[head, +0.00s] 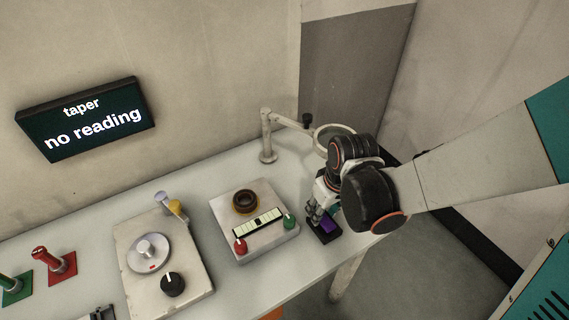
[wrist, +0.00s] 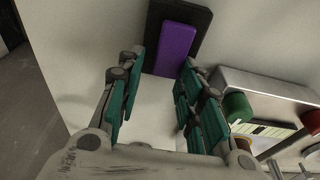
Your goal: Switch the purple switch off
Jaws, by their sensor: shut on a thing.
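The purple switch (head: 328,228) is a purple rocker on a dark base, near the right end of the grey bench. In the wrist view the purple switch (wrist: 177,45) lies ahead at the fingertips, its dark base (wrist: 203,22) behind it. My gripper (head: 316,210) is at the switch, coming from above. In the wrist view my gripper (wrist: 162,68) has its two fingers on either side of the near end of the purple rocker, shut on it. Which way the rocker is tipped I cannot tell.
Left of the switch stands a grey box (head: 254,247) with a red knob, a green knob and a dark ring. Behind is a magnifier lamp (head: 266,140). Farther left are a dial panel (head: 192,292) and a red lever (head: 52,261). A wall screen (head: 88,120) reads "taper no reading".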

